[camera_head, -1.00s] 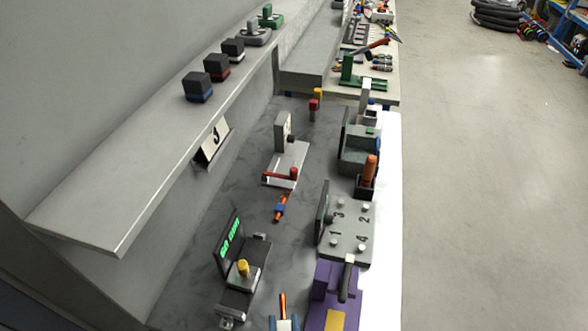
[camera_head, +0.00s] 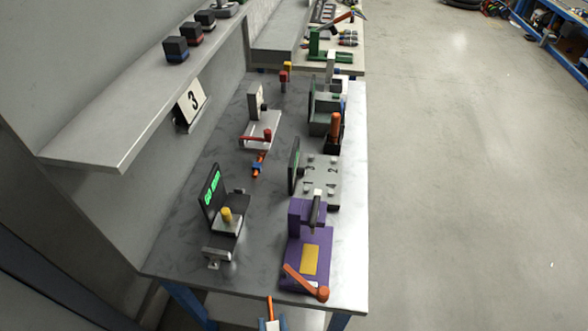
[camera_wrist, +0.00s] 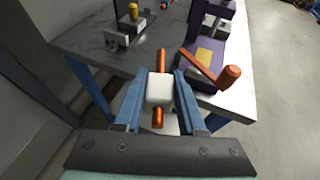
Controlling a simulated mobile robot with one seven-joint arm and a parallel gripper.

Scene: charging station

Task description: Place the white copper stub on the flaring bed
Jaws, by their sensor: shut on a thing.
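My gripper (camera_wrist: 160,100) has blue fingers and is shut on the white copper stub, a white block (camera_wrist: 159,89) with a copper rod through it. The stub is held in the air in front of the bench's near end. No label marks the flaring bed. A purple fixture (camera_head: 297,258) with a yellow plate and orange lever stands at the bench's near right; it also shows in the wrist view (camera_wrist: 228,72).
The bench (camera_head: 190,252) has bare metal at its near left. A device with a green-lit screen (camera_head: 211,194) and yellow knob stands left of the purple fixture. A numbered grey plate (camera_head: 322,180) lies behind it. A shelf (camera_head: 120,135) overhangs the left. Open floor lies right.

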